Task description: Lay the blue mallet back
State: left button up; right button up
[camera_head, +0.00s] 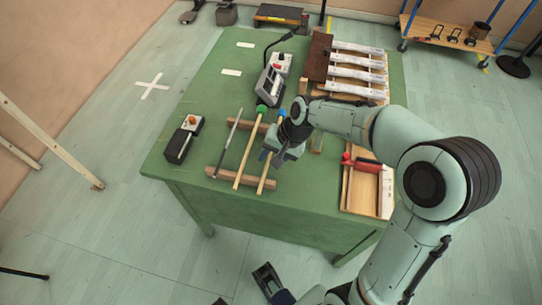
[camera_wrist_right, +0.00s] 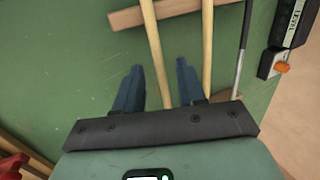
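The blue mallet has a blue head (camera_head: 282,113) and a pale wooden handle (camera_head: 265,177). The handle lies across the near wooden rail (camera_head: 220,174); its middle is hidden behind my right gripper (camera_head: 270,157). In the right wrist view, my right gripper (camera_wrist_right: 158,85) is open, with the blue mallet's handle (camera_wrist_right: 153,35) running between its two blue fingers. I cannot tell whether the fingers touch it. The green-headed mallet (camera_head: 244,150) lies to the left on both rails.
A grey rod (camera_head: 230,140) lies left of the mallets. A black box with an orange knob (camera_head: 183,140) sits at the green table's left (camera_head: 213,100). A wooden tray with a red-handled thing (camera_head: 362,165) is right; metal bars (camera_head: 355,60) and a grey device (camera_head: 270,82) are behind.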

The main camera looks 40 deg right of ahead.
pick_arm(q)
jog(key=r+p, duration=0.1)
jog(key=s+r+p, duration=0.1)
jog(key=shift+r+p, duration=0.15)
jog(key=shift+p, duration=0.2)
pick_arm(e)
jog(key=v, duration=1.3)
pick_arm(q)
jog(key=shift+s, duration=0.15)
pick_arm(e)
jog(key=shift+s+f, duration=0.1)
